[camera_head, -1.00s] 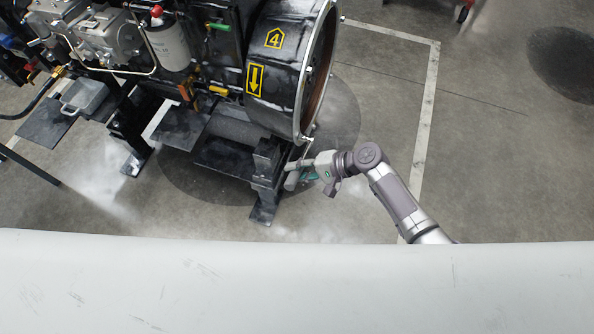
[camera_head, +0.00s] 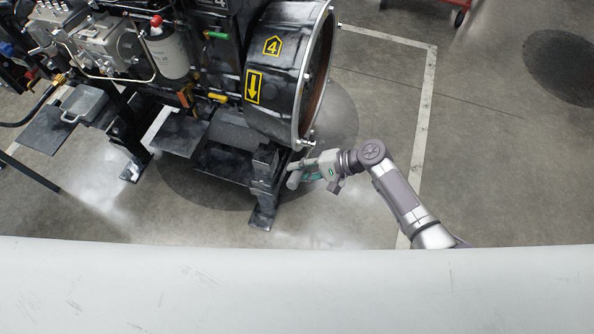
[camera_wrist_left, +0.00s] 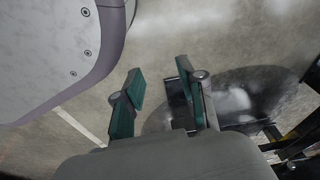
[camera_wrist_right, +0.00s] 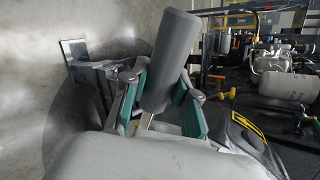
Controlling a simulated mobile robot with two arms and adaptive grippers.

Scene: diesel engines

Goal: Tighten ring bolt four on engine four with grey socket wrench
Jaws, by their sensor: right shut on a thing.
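Engine four (camera_head: 225,52) stands at the upper left of the head view, with a yellow 4 and arrow on its black housing. Its round ring (camera_head: 318,78) faces right, with small bolts on the rim. Which one is bolt four I cannot tell. My right gripper (camera_head: 309,172) is low beside the ring's bottom edge, near the engine stand. In the right wrist view it is shut on the grey socket wrench (camera_wrist_right: 172,58), whose thick grey cylinder rises between the fingers. The wrench's socket end is hidden. My left gripper (camera_wrist_left: 160,88) is open and empty.
The black engine stand (camera_head: 264,185) is close left of my right gripper. A pale smooth surface (camera_head: 300,290) spans the bottom of the head view. A red cart (camera_head: 450,10) shows at the top edge. The floor to the right is clear.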

